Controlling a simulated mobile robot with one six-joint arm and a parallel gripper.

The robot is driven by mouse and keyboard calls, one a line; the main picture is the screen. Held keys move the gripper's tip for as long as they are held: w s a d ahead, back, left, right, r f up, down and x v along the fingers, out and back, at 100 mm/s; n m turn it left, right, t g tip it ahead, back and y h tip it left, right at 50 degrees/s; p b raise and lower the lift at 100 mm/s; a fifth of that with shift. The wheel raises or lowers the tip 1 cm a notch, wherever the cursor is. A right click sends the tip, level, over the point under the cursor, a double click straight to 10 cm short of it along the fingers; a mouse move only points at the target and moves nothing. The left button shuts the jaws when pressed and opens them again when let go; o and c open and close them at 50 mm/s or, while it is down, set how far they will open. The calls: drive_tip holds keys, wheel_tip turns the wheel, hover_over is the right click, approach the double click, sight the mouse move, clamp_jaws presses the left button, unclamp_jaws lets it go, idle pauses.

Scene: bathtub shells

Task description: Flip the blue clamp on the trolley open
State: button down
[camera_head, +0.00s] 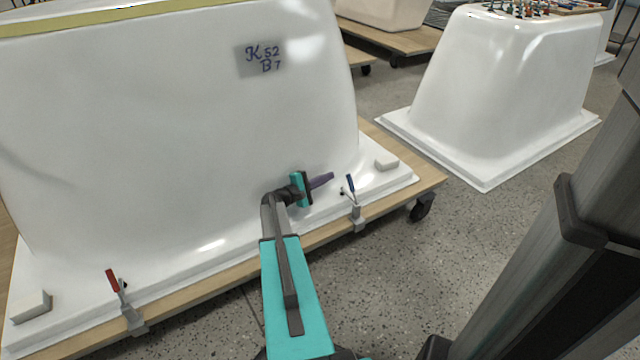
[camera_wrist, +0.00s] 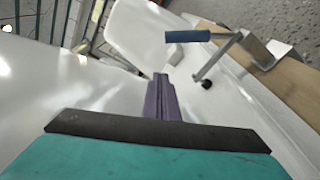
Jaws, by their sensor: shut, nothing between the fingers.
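The blue clamp (camera_head: 350,184) is a metal toggle clamp with a blue handle, fixed at the trolley's edge beside the white tub shell's rim. In the head view its handle points up, leaning slightly left. In the wrist view the blue handle (camera_wrist: 187,36) lies at upper right, with a metal arm and black tip (camera_wrist: 206,84) over the white rim. I cannot tell whether the tip touches the rim. My gripper (camera_head: 331,176) has purple fingers, shut and empty, just left of the clamp and apart from it. The fingers also show in the wrist view (camera_wrist: 161,79). The wooden trolley (camera_head: 408,162) carries the shell.
The large white tub shell (camera_head: 180,130) stands close behind my gripper. A red-handled clamp (camera_head: 113,282) is on the same edge at left. A small white block (camera_head: 386,163) sits on the rim right of the blue clamp. Another shell (camera_head: 505,90) stands at right. Grey floor is free in front.

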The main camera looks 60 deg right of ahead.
drive_tip(key=b+x, duration=0.1)
drive_tip(key=x, duration=0.4)
drive_tip(key=shift+f, duration=0.15)
drive_tip(key=shift+s+a+r+b, duration=0.5)
drive_tip(key=shift+s+a, duration=0.1)
drive_tip(key=shift+a, duration=0.1)
drive_tip(key=shift+s+a+r+b, duration=0.4)
drive_tip(key=shift+s+a+b, duration=0.05)
drive_tip(key=shift+s+a, duration=0.25)
